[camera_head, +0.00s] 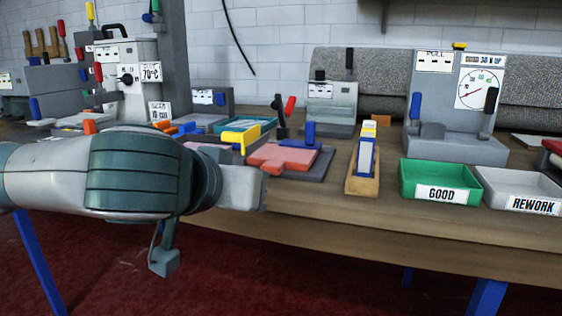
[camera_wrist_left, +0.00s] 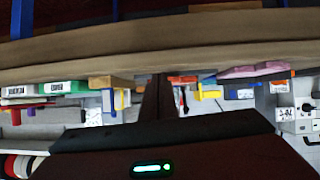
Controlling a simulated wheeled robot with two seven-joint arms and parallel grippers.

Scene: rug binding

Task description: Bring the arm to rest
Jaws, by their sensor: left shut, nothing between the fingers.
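My left arm comes in from the left in the head view, held in front of the workbench's front edge. It covers part of the bench top behind it. The fingers of my left gripper are hard to make out in that view. In the left wrist view my left gripper (camera_wrist_left: 158,98) shows as a dark narrow bar of closed fingers, pointing towards the bench edge. It is shut, with nothing held in it. My right gripper is in neither view.
The workbench (camera_head: 400,227) carries a green GOOD tray (camera_head: 413,180), a grey REWORK tray (camera_head: 482,184), a wooden holder (camera_head: 361,186) with a blue and yellow piece, a pink piece (camera_head: 283,157), and a gauge machine (camera_head: 455,125). Red floor (camera_head: 330,280) lies clear in front.

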